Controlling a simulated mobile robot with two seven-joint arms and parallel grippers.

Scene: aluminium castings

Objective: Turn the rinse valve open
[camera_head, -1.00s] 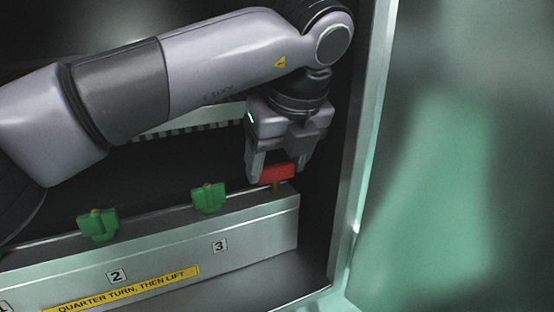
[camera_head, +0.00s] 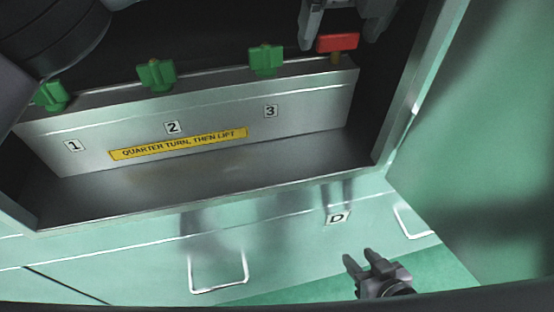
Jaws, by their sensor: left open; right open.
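A red bar handle (camera_head: 337,42) sits on a short brass stem at the right end of a metal block (camera_head: 240,112). It lies broadside across the view, with no label visible on it. My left gripper (camera_head: 341,36) is open at the top edge, its fingers on either side of the red handle in the picture. Contact cannot be told, and most of this gripper is cut off. My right gripper (camera_head: 360,256) is open and empty at the lower right, well away from the handle.
Several green handles, including one above label 3 (camera_head: 266,60) and one above label 2 (camera_head: 156,74), line the block. A yellow strip (camera_head: 178,144) reads "QUARTER TURN, THEN LIFT". The recess's right wall (camera_head: 412,85) stands close to the red handle.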

